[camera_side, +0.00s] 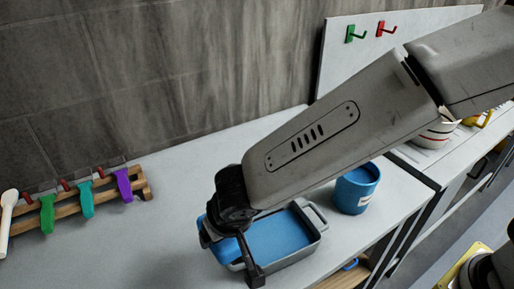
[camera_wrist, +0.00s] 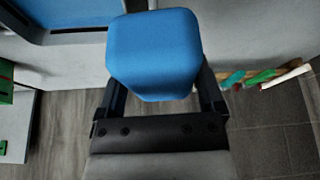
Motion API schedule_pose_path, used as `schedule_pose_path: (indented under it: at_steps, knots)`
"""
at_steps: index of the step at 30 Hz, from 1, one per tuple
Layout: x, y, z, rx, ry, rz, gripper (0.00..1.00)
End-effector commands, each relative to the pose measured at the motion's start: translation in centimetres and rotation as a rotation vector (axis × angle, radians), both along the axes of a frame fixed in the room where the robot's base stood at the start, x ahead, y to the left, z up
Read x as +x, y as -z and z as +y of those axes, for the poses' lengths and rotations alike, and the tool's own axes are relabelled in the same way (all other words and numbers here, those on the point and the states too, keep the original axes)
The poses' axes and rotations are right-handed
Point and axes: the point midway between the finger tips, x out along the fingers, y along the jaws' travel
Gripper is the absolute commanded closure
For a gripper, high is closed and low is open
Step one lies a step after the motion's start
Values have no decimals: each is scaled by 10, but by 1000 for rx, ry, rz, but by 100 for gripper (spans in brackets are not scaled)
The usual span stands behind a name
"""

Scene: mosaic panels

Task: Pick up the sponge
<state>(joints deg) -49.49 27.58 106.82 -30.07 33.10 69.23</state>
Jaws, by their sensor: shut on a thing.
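The blue sponge (camera_wrist: 153,55) is a rounded block seen close up in the wrist view. My gripper (camera_wrist: 160,88) is shut on it, with one dark finger along each side. In the side view my gripper (camera_side: 230,254) points down over the near left part of a grey tray (camera_side: 313,216) with blue inside. There I cannot clearly separate the sponge's blue from the tray's blue, and my wrist hides part of that area. The sponge's height above the counter is hard to tell.
A wooden rack (camera_side: 95,206) with green, teal and purple-handled utensils is at the left. A panel (camera_side: 345,55) with green and red hooks is behind. The counter (camera_side: 160,235) left of the tray is clear.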

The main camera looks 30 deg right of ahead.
Motion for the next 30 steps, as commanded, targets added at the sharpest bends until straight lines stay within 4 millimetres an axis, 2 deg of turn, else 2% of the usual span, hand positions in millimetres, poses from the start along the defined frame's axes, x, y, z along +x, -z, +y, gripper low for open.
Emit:
schedule_pose_path:
  at_steps: [19, 20, 21, 23, 24, 30]
  knots:
    - [-3, -1, -2, 0, 0, 0, 68]
    - [-3, -1, -2, 0, 0, 0, 22]
    - [-3, -1, -2, 0, 0, 0, 35]
    - [-3, -1, -2, 0, 0, 0, 54]
    - [-3, -1, -2, 0, 0, 0, 60]
    - [-1, -2, -8, -9, 5, 8, 60]
